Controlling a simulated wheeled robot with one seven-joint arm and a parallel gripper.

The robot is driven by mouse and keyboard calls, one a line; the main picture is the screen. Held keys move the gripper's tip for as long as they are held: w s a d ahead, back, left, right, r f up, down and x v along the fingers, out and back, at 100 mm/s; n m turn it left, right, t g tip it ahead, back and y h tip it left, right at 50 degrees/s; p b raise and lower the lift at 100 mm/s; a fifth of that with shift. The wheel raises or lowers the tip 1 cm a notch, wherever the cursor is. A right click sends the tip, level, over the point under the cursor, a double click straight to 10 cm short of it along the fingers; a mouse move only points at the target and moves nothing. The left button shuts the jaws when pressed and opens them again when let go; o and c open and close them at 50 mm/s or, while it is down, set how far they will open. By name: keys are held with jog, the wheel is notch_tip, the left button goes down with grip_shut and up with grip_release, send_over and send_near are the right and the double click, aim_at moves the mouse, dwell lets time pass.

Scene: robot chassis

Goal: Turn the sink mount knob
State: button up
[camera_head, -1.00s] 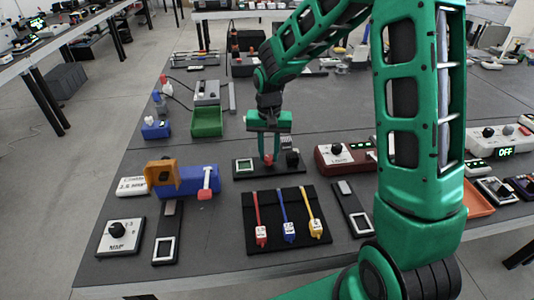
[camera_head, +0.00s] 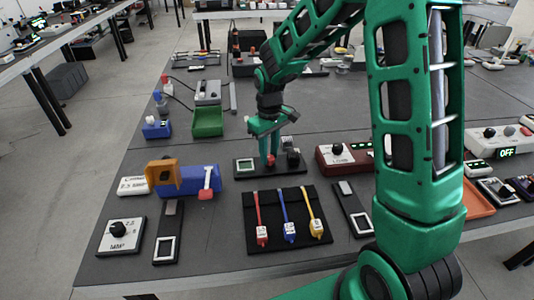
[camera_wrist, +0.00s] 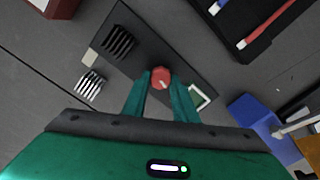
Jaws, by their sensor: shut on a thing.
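The red knob (camera_wrist: 161,74) sits on a dark mount plate (camera_wrist: 185,62), between my green fingertips. The knob has a pale mark on its face. My gripper (camera_wrist: 161,84) is shut on it from above. In the head view, my gripper (camera_head: 269,160) is over the plate, and the red knob (camera_head: 271,162) shows low between the fingers. A black finned heat sink (camera_wrist: 118,42) stands on the plate at one side of the knob. A pale square frame (camera_wrist: 200,97) is at the plate's other end.
A silver finned piece (camera_wrist: 90,85) lies beside the plate. In the head view, a board with red, blue and yellow cables (camera_head: 288,245) lies in front. A blue box (camera_head: 190,180) stands at left and a dark red device (camera_head: 335,158) at right.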

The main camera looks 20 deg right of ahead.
aim_at(269, 156)
jog(key=shift+w+n, duration=0.15)
jog(key=shift+n, duration=0.25)
jog(key=o, duration=0.9)
jog(key=shift+o, duration=0.7)
notch_tip(269, 156, up, 11)
jog(key=shift+d+f, duration=0.1)
